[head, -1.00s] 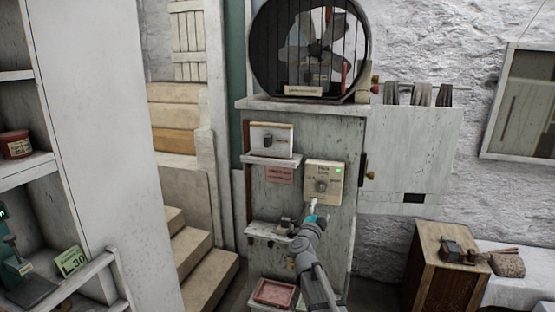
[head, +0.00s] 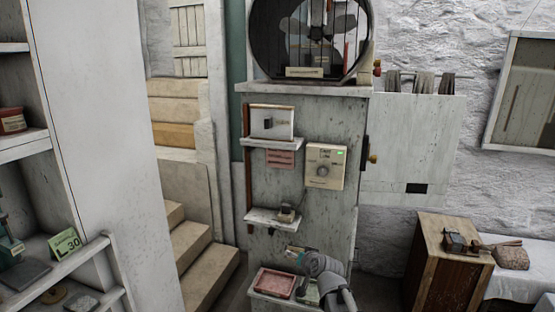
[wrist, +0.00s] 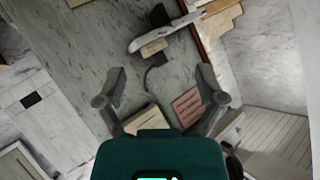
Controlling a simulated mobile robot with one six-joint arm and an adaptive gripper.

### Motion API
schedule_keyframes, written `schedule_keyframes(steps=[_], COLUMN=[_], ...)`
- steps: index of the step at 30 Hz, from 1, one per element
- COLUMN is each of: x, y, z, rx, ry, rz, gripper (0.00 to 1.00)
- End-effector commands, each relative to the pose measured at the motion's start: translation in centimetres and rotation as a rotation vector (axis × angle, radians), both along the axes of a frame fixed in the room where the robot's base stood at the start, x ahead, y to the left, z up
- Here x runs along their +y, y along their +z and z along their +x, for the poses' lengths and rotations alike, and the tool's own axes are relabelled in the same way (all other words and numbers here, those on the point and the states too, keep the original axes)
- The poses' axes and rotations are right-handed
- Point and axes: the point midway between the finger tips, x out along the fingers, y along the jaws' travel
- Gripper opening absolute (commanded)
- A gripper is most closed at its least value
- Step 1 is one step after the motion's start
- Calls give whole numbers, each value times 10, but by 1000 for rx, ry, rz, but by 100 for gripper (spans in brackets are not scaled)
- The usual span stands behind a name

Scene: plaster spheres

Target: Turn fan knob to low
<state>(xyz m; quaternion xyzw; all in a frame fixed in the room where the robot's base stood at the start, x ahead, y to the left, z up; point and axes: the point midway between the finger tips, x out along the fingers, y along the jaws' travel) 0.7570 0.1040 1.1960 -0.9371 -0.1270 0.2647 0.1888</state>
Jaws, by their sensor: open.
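The fan knob (head: 322,171) is a round grey dial on a cream control box (head: 333,155) with a small green light, fixed to the front of a worn grey cabinet (head: 330,220). The knob's pointer setting is too small to read. The fan (head: 318,30), in a round black cage, stands on top of the cabinet. My gripper (head: 299,252) is low in front of the cabinet, below and apart from the control box, and partly hidden by my arm. In the wrist view my gripper (wrist: 161,82) is open, with nothing between its fingers.
Small shelves (head: 272,220) jut from the cabinet's left side. A red tray (head: 274,284) is low down, near my arm. Steps (head: 192,245) are at left, and a wooden crate (head: 440,262) with tools is at right.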

Motion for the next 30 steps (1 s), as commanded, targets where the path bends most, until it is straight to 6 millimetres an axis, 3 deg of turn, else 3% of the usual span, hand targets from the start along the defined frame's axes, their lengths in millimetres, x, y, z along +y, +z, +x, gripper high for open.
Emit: schedule_keyframes(steps=[1, 6, 15, 24, 30], x=[-3, -16, -54, -95, -104], y=[-17, -62, -127, -160, -163], z=[-12, -50, -128, -200, -218], rx=[51, 240, 601, 918, 999], ry=[21, 82, 126, 105, 91], rz=[-30, -134, -309, -440, -471], gripper=[88, 88, 88, 88, 88])
